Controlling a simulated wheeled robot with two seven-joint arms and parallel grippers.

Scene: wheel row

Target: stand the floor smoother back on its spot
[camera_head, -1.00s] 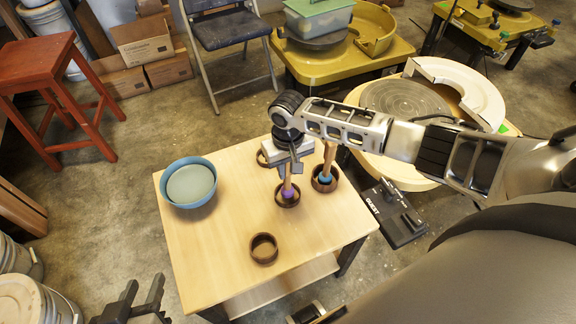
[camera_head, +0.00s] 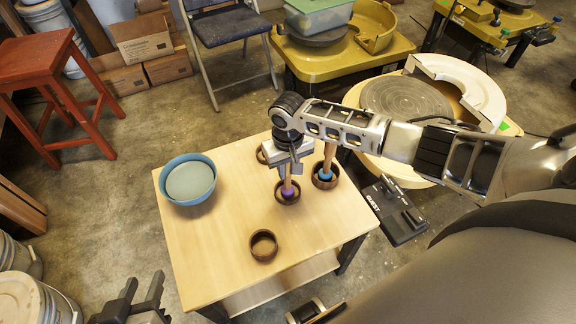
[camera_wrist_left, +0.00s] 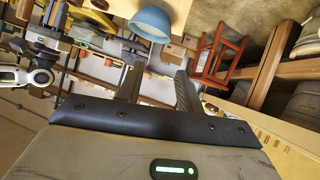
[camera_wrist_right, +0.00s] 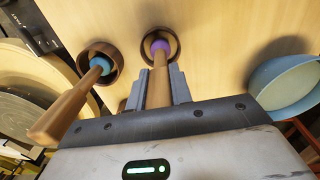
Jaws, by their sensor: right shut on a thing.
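A wooden-handled tool with a purple lower part (camera_head: 287,191) stands in a dark round ring holder (camera_head: 290,201) on the small table. My right gripper (camera_head: 288,168) is over it and shut on its handle. The right wrist view shows the handle (camera_wrist_right: 160,82) between the fingers and the purple end (camera_wrist_right: 160,46) inside the ring (camera_wrist_right: 147,42). Whether the end touches the table is hidden. A second wooden tool with a blue lower part (camera_head: 325,174) leans in the neighbouring ring (camera_head: 333,184). My left gripper (camera_head: 142,290) is open and empty off the table's front left.
An empty dark ring (camera_head: 263,246) sits near the table's front. Another ring (camera_head: 261,157) is partly hidden behind my right gripper. A blue bowl (camera_head: 188,182) stands on the left of the table (camera_head: 220,245). A pottery wheel (camera_head: 405,98) stands behind on the right.

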